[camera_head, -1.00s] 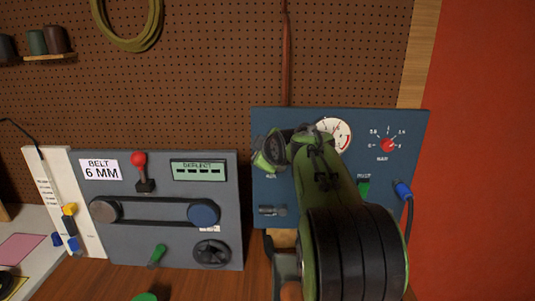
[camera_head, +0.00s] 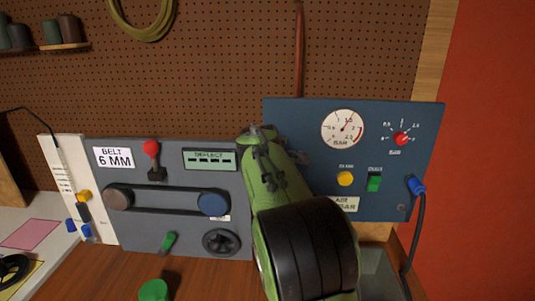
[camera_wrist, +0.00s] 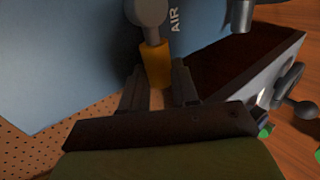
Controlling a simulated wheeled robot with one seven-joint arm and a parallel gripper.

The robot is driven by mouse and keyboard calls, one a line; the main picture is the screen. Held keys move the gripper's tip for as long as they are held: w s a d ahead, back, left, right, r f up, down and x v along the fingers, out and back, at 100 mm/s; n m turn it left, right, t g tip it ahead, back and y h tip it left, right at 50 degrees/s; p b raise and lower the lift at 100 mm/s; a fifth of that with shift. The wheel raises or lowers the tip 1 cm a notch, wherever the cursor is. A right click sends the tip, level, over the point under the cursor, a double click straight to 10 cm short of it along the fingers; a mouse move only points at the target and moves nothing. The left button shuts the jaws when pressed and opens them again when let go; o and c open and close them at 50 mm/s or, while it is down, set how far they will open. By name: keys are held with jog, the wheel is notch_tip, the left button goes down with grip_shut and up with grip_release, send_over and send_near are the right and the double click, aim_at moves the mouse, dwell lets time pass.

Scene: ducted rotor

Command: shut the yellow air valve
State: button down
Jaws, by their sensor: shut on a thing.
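The yellow air valve (camera_wrist: 157,63) shows in the wrist view as a yellow-orange handle on a grey round pivot, next to the printed word AIR on the blue panel (camera_wrist: 70,50). My gripper (camera_wrist: 158,82) is shut on this handle, one dark finger on each side of its lower end. In the head view my green arm covers the left part of the blue panel (camera_head: 300,115), so the valve and my fingertips are hidden there.
A grey belt panel (camera_head: 130,225) stands close on the left.

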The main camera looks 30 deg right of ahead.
jog(key=shift+f, duration=0.15)
jog(key=c, duration=1.1)
grip_release()
jog(key=p+v, duration=0.1)
jog(key=v, duration=1.4)
jog(key=shift+s+a+r+p, duration=0.2)
jog(key=shift+s+p, duration=0.05)
jog(key=shift+p, duration=0.1)
